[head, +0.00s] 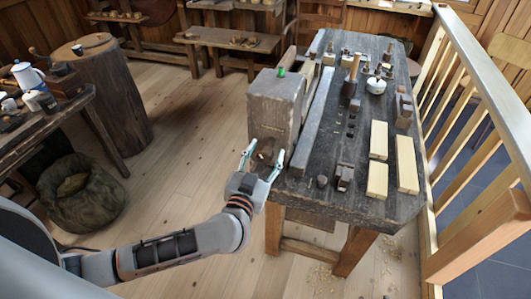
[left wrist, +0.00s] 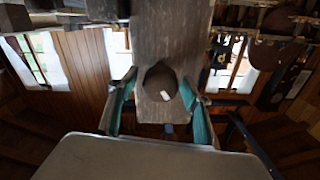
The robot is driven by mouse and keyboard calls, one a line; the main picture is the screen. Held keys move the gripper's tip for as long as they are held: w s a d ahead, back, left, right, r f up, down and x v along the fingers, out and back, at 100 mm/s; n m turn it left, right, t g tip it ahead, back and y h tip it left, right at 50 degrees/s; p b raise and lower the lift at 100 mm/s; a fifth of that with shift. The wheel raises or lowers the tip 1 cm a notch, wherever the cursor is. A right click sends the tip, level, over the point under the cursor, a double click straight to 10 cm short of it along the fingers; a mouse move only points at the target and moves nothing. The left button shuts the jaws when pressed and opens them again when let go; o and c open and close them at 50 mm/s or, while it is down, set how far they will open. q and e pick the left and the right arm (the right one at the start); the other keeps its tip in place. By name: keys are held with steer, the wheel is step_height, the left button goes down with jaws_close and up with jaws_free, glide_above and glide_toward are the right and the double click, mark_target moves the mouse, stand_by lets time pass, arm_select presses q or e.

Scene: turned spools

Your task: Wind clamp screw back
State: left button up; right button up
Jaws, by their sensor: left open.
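The clamp screw's round dark knob (left wrist: 160,78) shows in the left wrist view, against the grey wooden face of the clamp block (left wrist: 172,25). In the head view the block (head: 272,100) stands at the bench's left end, a small green piece on top. My left gripper (head: 265,154) is open in front of the block's lower face. In the left wrist view its teal fingers (left wrist: 159,84) stand to either side of the knob, with gaps visible. I cannot tell how deep the fingertips reach. The screw shaft is mostly hidden. My right gripper is not in view.
The dark workbench (head: 325,150) carries pale wooden blocks (head: 407,163), a white pot (head: 376,86) and small tools. A wooden railing (head: 480,85) runs along its right. A stump (head: 104,100) and a sack (head: 80,195) stand at left. The plank floor between is clear.

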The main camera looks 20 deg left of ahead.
arm_select(q)
steer(key=shift+c, duration=1.2)
steer(key=c, duration=0.9)
steer(key=shift+n, duration=0.4)
